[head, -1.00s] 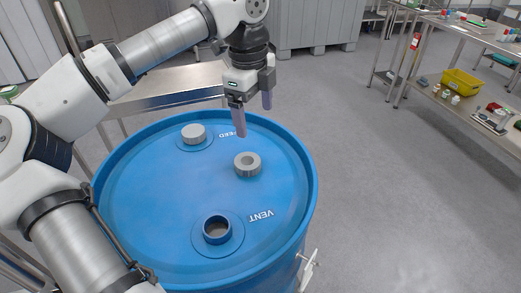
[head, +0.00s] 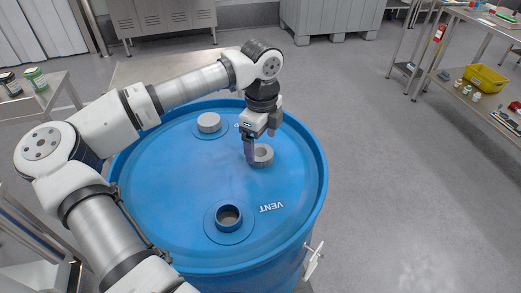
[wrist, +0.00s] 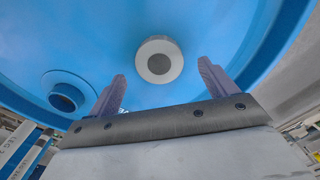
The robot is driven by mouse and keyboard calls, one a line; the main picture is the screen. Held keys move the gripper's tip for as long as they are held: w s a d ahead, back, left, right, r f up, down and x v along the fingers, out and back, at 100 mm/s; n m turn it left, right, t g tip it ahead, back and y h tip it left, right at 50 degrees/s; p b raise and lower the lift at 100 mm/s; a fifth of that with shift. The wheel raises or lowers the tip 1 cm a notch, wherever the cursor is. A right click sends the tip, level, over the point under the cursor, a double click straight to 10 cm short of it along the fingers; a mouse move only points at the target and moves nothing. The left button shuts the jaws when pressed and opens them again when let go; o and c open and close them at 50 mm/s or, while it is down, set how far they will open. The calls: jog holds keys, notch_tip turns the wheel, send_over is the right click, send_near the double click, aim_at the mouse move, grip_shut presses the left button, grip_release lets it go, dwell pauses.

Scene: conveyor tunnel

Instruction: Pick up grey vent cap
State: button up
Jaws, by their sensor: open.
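The grey vent cap (head: 264,158) is a short ring-like cap lying loose on the blue drum lid (head: 165,190), between the feed fitting and the vent opening. My gripper (head: 261,147) is open just above the cap, with one finger in front of its left side in the head view. In the wrist view the cap (wrist: 160,60) shows beyond the two spread fingers (wrist: 160,88), roughly centred between them, with nothing held. The open vent neck (head: 229,216) stands beside the VENT lettering and also shows at the left in the wrist view (wrist: 65,98).
A second grey cap (head: 209,122) sits on the feed fitting, left of my gripper. The drum's raised rim (head: 322,185) surrounds the lid. A metal table (head: 150,72) stands behind the drum. Shelving with a yellow bin (head: 484,77) is at the far right; the floor between is clear.

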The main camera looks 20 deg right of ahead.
aim_at(262, 152)
jog(key=shift+f, duration=1.45)
jog(key=shift+c, duration=0.4)
jog(key=c, duration=0.9)
jog(key=shift+c, duration=0.2)
notch_tip(262, 152, up, 20)
jog(key=b, duration=0.3)
